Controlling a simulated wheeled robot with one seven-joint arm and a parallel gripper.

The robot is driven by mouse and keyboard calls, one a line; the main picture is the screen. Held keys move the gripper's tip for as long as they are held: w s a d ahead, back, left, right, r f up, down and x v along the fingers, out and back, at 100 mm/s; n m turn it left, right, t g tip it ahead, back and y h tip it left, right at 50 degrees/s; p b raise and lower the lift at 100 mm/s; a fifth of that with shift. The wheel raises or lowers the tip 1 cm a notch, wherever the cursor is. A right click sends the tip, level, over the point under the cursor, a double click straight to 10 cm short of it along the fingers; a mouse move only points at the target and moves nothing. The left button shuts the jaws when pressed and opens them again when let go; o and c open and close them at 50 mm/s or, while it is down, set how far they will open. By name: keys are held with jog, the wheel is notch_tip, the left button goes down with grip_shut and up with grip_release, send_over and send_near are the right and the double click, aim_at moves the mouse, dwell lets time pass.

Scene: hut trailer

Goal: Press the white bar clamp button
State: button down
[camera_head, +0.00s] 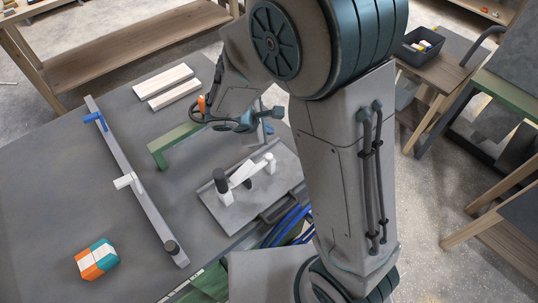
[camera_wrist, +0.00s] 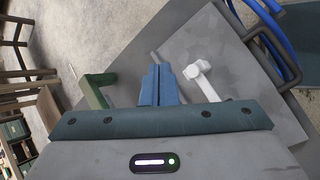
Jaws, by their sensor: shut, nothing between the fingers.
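A white part (camera_wrist: 198,70) on a grey plate shows in the wrist view, just right of my fingertips. My gripper (camera_wrist: 160,85) is shut and empty, above the table's right side, apart from the bar's white piece.
A green bracket (camera_head: 178,142) stands behind the plate; it also shows in the wrist view (camera_wrist: 95,92). Two pale wooden strips (camera_head: 166,84) lie at the back. An orange, white and teal block (camera_head: 97,260) sits front left. Blue hoses (camera_head: 287,225) hang near the table edge.

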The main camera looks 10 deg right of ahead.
jog(key=b, duration=0.5)
send_over(267, 157)
notch_tip(267, 157, down, 8)
jog(key=shift+r, duration=0.2)
jog(key=shift+f+b, duration=0.5)
jog(key=shift+b, duration=0.25)
jog(key=shift+f, duration=0.15)
dwell(0.9)
jog(key=shift+f+b, duration=0.25)
jog(key=shift+b, duration=0.35)
jog(key=shift+f+b, duration=0.45)
jog(key=shift+b, duration=0.05)
dwell(0.4)
jog(key=shift+r, duration=0.15)
jog(key=shift+r+p, duration=0.65)
jog(key=shift+r, duration=0.15)
